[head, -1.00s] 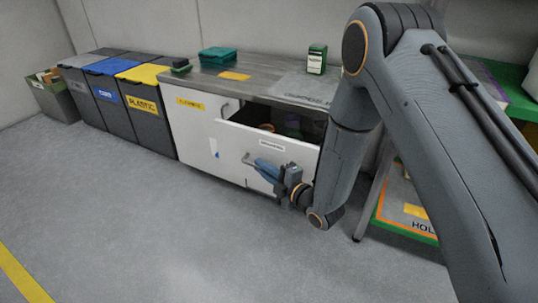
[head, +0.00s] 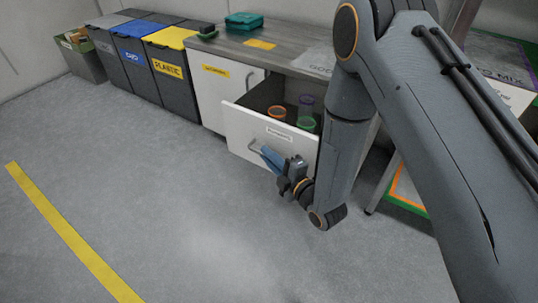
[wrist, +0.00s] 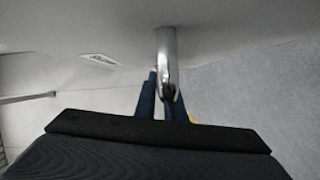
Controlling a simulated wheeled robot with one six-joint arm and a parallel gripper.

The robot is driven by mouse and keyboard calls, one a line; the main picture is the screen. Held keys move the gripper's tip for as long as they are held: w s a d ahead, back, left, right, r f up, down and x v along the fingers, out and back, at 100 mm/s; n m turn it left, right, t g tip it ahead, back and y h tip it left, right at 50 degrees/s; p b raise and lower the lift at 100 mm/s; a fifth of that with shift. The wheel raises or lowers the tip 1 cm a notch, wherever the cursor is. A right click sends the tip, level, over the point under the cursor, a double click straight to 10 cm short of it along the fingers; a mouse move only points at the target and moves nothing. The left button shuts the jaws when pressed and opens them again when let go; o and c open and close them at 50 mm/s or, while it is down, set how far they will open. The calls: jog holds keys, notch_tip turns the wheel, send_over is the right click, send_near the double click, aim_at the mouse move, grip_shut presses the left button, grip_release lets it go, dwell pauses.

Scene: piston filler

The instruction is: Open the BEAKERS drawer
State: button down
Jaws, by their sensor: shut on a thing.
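The BEAKERS drawer (head: 243,136) is a white-fronted drawer pulled out from the cabinet under the grey worktop. Its label (head: 278,134) is too small to read surely. Inside stand an orange-rimmed container (head: 277,112), a green-rimmed one (head: 306,124) and a purple-tinted one (head: 305,103). My gripper (head: 268,157) is at the drawer's bar handle (head: 253,147), with its blue fingers closed around it. In the wrist view the metal handle (wrist: 166,50) runs between the fingers (wrist: 160,100). Part of the drawer's right side is hidden behind my arm.
A cabinet door (head: 213,98) with a yellow label is shut left of the drawer. Grey, blue and yellow-lidded bins (head: 165,65) stand farther left. A teal box (head: 244,20) lies on the worktop (head: 290,50). The floor (head: 150,180) in front is clear.

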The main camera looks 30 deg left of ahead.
jog(key=c, duration=1.8)
grip_release()
jog(key=shift+d, duration=0.1)
jog(key=shift+c, duration=0.2)
jog(key=p+v, duration=0.1)
jog(key=v, duration=0.6)
jog(key=shift+s+d, duration=0.2)
jog(key=shift+d, duration=0.05)
jog(key=shift+s, duration=0.1)
